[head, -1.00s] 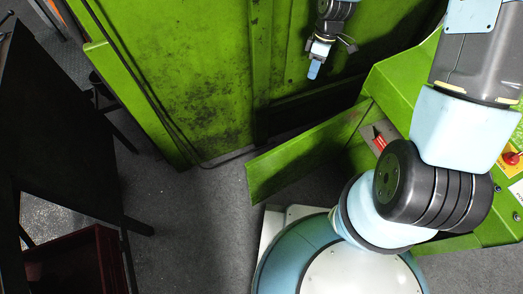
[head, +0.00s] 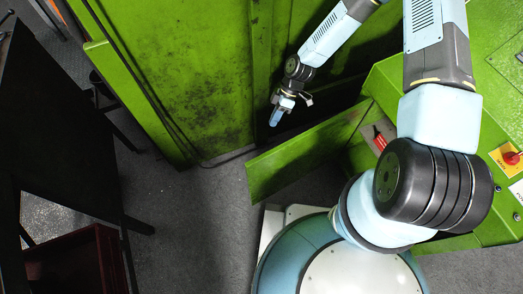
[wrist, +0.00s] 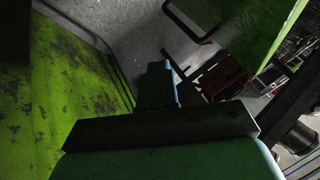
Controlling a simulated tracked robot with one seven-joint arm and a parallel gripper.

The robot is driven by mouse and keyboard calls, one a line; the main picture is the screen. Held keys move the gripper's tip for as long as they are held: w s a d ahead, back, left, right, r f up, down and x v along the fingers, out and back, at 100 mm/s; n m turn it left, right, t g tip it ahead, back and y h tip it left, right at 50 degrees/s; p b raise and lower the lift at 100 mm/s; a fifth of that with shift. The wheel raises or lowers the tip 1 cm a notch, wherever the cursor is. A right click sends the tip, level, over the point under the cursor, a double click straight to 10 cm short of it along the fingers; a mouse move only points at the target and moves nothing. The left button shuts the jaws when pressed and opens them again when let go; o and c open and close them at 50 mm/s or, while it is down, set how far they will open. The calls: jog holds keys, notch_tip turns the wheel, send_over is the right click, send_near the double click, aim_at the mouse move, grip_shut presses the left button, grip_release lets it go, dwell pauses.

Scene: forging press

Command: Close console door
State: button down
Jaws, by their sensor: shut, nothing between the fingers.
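The green console door (head: 300,152) stands open in the head view, swung out to the left from the green console (head: 480,70). The console's opening shows a red-handled item (head: 380,138) inside. My gripper (head: 275,119) is shut and empty, pointing down just behind and above the door's outer left part, apart from it in this view. In the wrist view my closed fingers (wrist: 157,85) point away from the camera. A green panel at the top right (wrist: 262,30) of that view appears to be the door.
A large worn green machine wall (head: 200,80) stands behind my gripper. A black table (head: 60,150) and a dark red crate (head: 75,265) are at the left. Grey floor (head: 195,220) is clear between them and the door.

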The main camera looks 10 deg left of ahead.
jog(key=s+a+f, duration=0.3)
jog(key=s+f, duration=0.5)
jog(key=s, duration=0.1)
jog(key=shift+s+a+f, duration=0.3)
jog(key=shift+f, duration=0.1)
jog(key=shift+d, duration=0.25)
